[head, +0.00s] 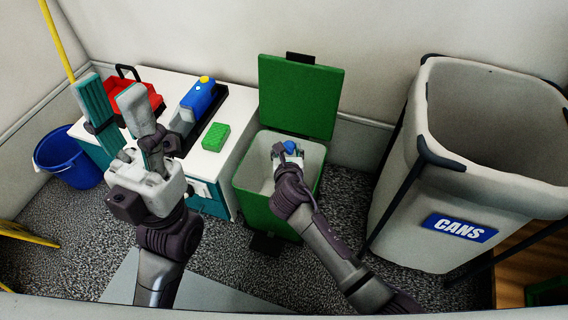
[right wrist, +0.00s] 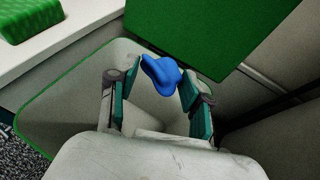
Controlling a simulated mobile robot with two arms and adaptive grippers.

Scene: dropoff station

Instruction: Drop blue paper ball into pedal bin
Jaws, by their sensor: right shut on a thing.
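The blue paper ball (head: 290,147) is a small crumpled lump at the tip of my right gripper (head: 284,150), over the opening of the green pedal bin (head: 262,208). In the right wrist view the ball (right wrist: 160,72) sits between the fingertips of my right gripper (right wrist: 158,88), which is shut on it. The bin's pale interior (right wrist: 85,85) lies below. The bin's green lid (head: 300,98) stands open at the back. My left gripper (head: 111,95) is open and empty, its fingers spread, in front of the white cabinet.
The white cabinet (head: 228,160) left of the bin carries a green sponge (head: 215,137), a blue bottle (head: 199,100) and a red toolbox (head: 143,92). A large grey CANS bin (head: 420,210) stands right. A blue bucket (head: 68,158) is far left.

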